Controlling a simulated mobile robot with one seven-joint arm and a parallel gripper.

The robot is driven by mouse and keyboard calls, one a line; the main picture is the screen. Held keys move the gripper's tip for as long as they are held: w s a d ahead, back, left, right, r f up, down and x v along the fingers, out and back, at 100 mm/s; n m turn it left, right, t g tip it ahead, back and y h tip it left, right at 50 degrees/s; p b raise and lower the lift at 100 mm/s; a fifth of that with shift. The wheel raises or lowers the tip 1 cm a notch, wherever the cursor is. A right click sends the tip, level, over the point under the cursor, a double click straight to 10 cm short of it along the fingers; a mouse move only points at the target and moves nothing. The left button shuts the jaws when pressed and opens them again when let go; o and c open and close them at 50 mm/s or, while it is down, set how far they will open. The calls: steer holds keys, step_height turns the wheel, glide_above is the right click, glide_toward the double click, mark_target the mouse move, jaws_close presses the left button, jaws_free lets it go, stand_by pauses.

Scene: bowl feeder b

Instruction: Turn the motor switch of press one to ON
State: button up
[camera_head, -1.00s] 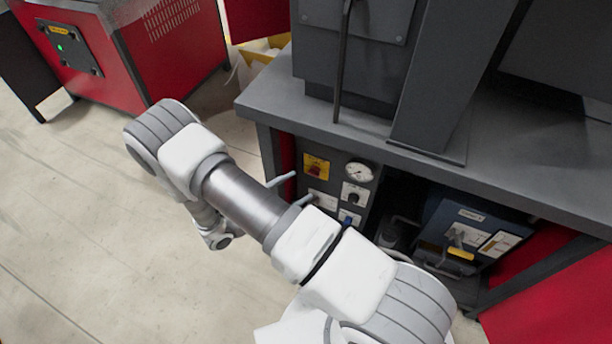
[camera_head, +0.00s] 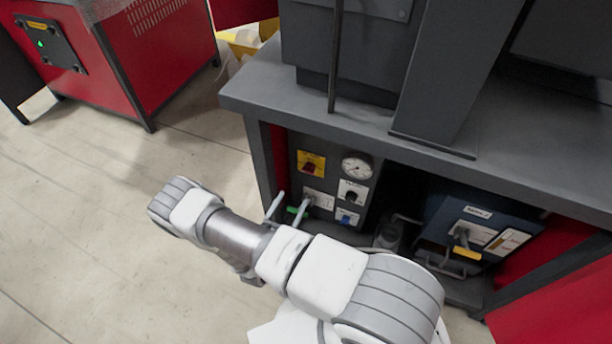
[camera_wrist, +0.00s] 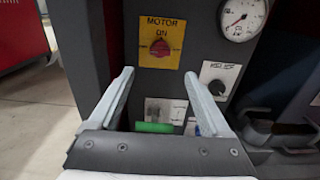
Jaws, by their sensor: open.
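The motor switch (camera_head: 311,164) is a red rotary knob on a yellow plate, on the dark control panel of the press. In the wrist view the switch (camera_wrist: 161,47) sits straight ahead; its plate reads MOTOR and ON. Which way the knob points is hard to tell. My gripper (camera_wrist: 158,74) is open and empty, its fingers spread a little wider than the plate and lower than the knob. In the head view my gripper (camera_head: 287,203) is at the panel's lower left, below the switch. I see no contact with the knob.
A pressure gauge (camera_wrist: 243,18) and a black selector knob (camera_wrist: 217,86) are right of the switch. A green part (camera_wrist: 154,127) shows low between my fingers. The tabletop (camera_head: 270,85) overhangs the panel. A blue unit (camera_head: 478,233) stands right; open floor lies left.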

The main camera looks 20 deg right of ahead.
mark_target(309, 169)
steer(key=b+x, duration=0.2)
steer(key=x, duration=0.9)
steer(key=shift+w+d+b, duration=0.2)
steer(key=shift+d+b, duration=0.1)
steer(key=shift+b, duration=0.05)
steer(key=shift+c, duration=0.4)
jaws_close()
